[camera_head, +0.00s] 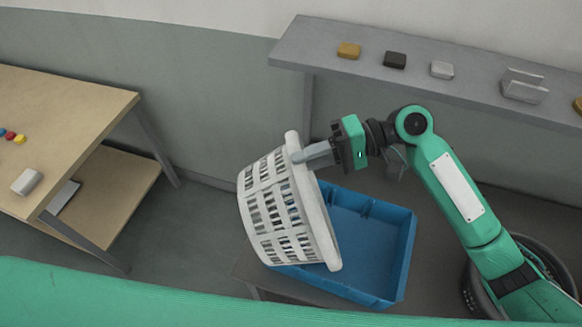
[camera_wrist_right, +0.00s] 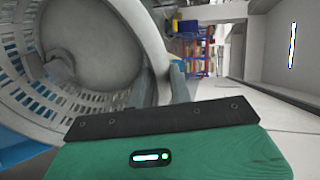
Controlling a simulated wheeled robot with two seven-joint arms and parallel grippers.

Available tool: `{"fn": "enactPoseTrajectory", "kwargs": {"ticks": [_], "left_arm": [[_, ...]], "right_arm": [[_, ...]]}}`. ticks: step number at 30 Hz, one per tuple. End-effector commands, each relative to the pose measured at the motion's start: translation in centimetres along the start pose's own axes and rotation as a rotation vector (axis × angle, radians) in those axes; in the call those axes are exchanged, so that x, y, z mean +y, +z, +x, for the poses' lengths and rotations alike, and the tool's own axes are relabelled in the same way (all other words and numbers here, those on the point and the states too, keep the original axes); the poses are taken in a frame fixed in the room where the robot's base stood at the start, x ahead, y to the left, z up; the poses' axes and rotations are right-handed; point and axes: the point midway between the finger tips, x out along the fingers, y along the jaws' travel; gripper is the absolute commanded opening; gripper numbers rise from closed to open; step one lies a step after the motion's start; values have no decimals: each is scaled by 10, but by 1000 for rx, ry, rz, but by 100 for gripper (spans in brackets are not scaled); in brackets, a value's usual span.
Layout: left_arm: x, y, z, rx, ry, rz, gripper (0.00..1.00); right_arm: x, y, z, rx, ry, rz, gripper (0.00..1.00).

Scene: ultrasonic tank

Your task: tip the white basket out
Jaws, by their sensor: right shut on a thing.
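The white basket (camera_head: 280,210), with slotted walls, is tipped onto its side in the head view, its open mouth facing right. My right gripper (camera_head: 303,155) is shut on the basket's upper rim. The basket is above the left part of a blue bin (camera_head: 408,262), whose visible floor looks bare. Whether the basket touches the bin is unclear. The right wrist view looks into the basket (camera_wrist_right: 115,20); a small grey shape (camera_wrist_right: 60,68) shows deep inside, too unclear to name. My left gripper is not in view.
A grey shelf (camera_head: 310,45) behind holds several small blocks and a light grey holder (camera_head: 523,85). A wooden table (camera_head: 70,110) with a white block (camera_head: 27,181) stands at left. A dark round container (camera_head: 545,262) is at lower right, behind my right arm.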

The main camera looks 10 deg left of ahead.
Motion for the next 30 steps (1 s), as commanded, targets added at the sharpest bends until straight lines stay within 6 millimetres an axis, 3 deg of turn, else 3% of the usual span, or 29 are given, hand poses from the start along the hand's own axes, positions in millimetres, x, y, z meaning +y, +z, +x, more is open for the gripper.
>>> {"fn": "enactPoseTrajectory", "kwargs": {"ticks": [30], "left_arm": [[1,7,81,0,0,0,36]], "right_arm": [[43,0,-111,8,-387,2,0]]}}
